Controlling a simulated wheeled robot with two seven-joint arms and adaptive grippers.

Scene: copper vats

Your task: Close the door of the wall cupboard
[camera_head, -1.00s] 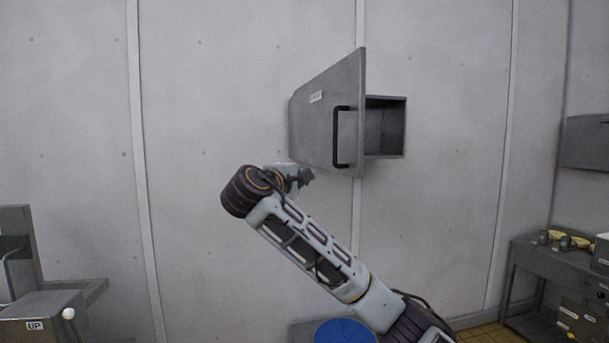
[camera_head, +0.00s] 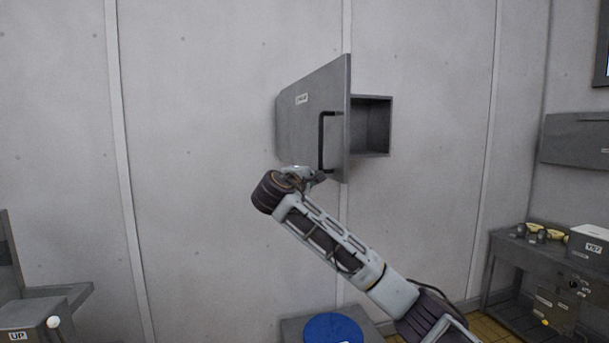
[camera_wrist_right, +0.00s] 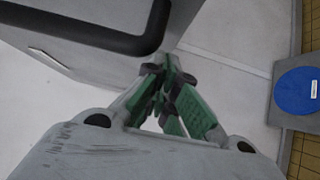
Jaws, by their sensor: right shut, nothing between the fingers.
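The wall cupboard (camera_head: 372,125) is a grey box on the wall with its front partly open. Its grey door (camera_head: 305,115) stands swung out to the left, with a small label and a black bar handle (camera_head: 321,142). In the wrist view the door (camera_wrist_right: 80,50) and handle (camera_wrist_right: 125,42) fill the upper left. My right gripper (camera_head: 320,177) is at the door's lower edge, just below the handle. In the wrist view its green-padded fingers (camera_wrist_right: 165,85) are together and empty, close to the door's edge; contact cannot be told. My left gripper is not in view.
A blue round lid (camera_head: 333,329) sits on a grey surface below the cupboard. A grey bench with yellow-and-grey items (camera_head: 540,232) and a box stands at right. A grey unit marked UP (camera_head: 30,315) is at lower left. The wall around the cupboard is bare.

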